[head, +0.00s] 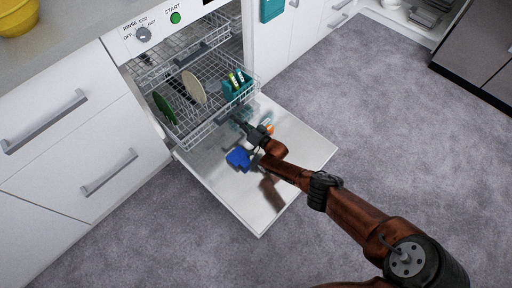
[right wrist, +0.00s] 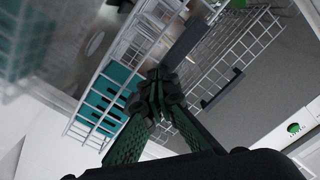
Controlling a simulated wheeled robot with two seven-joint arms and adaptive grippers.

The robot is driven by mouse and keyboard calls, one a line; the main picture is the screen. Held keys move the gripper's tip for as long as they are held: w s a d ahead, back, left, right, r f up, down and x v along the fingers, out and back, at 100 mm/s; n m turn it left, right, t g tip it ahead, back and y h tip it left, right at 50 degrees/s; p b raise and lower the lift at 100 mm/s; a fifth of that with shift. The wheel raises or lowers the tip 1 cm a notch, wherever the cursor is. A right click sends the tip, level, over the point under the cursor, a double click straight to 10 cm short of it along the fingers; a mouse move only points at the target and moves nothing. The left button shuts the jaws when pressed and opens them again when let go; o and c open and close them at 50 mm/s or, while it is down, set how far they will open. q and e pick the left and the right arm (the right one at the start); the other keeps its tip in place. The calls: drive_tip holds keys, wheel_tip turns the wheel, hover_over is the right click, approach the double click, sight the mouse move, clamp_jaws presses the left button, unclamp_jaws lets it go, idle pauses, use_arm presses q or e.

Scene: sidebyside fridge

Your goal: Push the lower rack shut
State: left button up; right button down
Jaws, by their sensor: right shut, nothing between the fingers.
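The lower rack (head: 190,122) of the dishwasher is a white wire basket, partly out over the open door (head: 225,195). It holds a cream plate (head: 194,88), a green plate (head: 165,108) and a teal cutlery basket (head: 238,90). My right gripper (head: 242,122) is at the rack's front side, its fingers together and empty. In the right wrist view the shut fingers (right wrist: 158,85) lie close to the rack's wires, beside the teal basket (right wrist: 105,100). I cannot tell whether they touch. My left gripper does not show.
The upper rack (head: 165,58) is above, slightly out. A blue object (head: 238,158) and a small orange one (head: 267,126) show over the open door near my right wrist. Closed drawers (head: 75,150) stand at the left. The grey floor (head: 390,140) at the right is clear.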

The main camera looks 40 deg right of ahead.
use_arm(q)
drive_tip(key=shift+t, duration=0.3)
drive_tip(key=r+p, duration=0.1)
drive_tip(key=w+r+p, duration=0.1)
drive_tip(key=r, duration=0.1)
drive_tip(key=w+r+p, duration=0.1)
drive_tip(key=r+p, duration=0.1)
use_arm(e)
drive_tip(key=s, duration=0.8)
drive_tip(key=shift+d, duration=0.3)
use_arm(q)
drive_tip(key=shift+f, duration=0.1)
